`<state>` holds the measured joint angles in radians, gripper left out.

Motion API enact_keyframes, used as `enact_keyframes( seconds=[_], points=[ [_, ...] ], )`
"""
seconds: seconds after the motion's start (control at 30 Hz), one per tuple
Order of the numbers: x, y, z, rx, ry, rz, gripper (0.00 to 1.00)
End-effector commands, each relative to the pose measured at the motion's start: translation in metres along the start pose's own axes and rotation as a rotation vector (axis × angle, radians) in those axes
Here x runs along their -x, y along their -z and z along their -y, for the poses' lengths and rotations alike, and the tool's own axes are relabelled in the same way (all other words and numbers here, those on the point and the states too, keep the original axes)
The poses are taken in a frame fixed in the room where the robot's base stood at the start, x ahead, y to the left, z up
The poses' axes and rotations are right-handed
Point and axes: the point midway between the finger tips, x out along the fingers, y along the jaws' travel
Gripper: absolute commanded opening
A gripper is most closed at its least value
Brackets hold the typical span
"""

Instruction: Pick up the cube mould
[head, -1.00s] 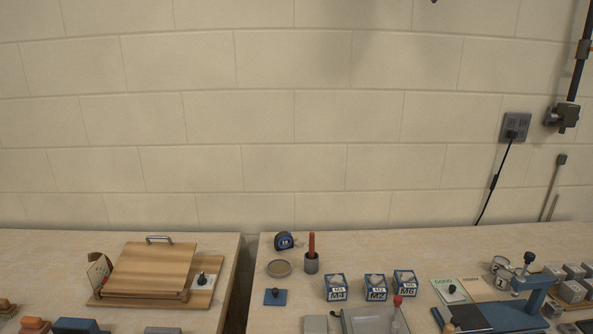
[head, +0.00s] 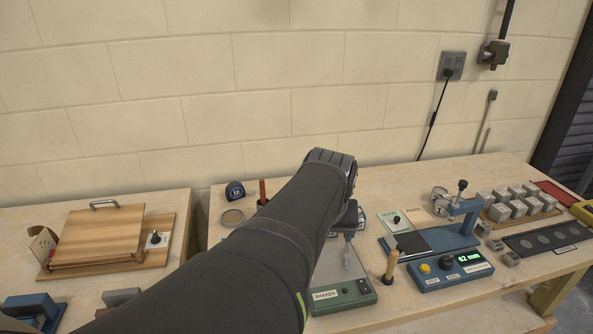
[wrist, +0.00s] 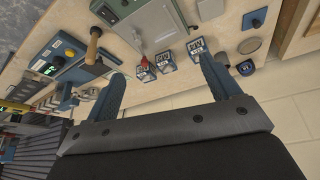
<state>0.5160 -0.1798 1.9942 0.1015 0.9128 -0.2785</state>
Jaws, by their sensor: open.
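I cannot tell for certain which thing is the cube mould. Several grey cubes (head: 503,212) stand on a wooden board at the right of the bench in the head view, with small grey pieces (head: 511,259) in front of them. My gripper (wrist: 160,70) is open in the wrist view, its two blue-grey fingers wide apart with nothing held between them. Beyond the fingers lie small labelled boxes (wrist: 167,62) and the green shaker (wrist: 165,20).
A blue press (head: 455,225) and a wooden-handled tool (head: 391,265) stand right of the shaker. A dark plate with round marks (head: 545,240) lies at the right. A wooden lidded board (head: 100,235) is on the left bench, past a gap. A tape measure (head: 235,190) sits near the wall.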

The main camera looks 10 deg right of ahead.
Motion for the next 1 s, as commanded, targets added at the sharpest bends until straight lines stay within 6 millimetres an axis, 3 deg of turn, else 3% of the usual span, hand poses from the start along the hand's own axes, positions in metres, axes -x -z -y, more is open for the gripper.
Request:
enact_keyframes(
  seconds=[0.1,0.3,0.6,0.8,1.0],
  points=[
    [-0.014,0.040,-0.015,0.023,0.013,0.013,0.82],
    [-0.043,0.102,-0.043,0.066,0.034,0.023,0.82],
    [-0.109,0.177,-0.092,0.131,0.070,0.033,0.82],
    [-0.149,0.207,-0.119,0.164,0.087,0.031,0.82],
    [-0.167,0.217,-0.130,0.179,0.094,0.030,0.82]
  ],
)
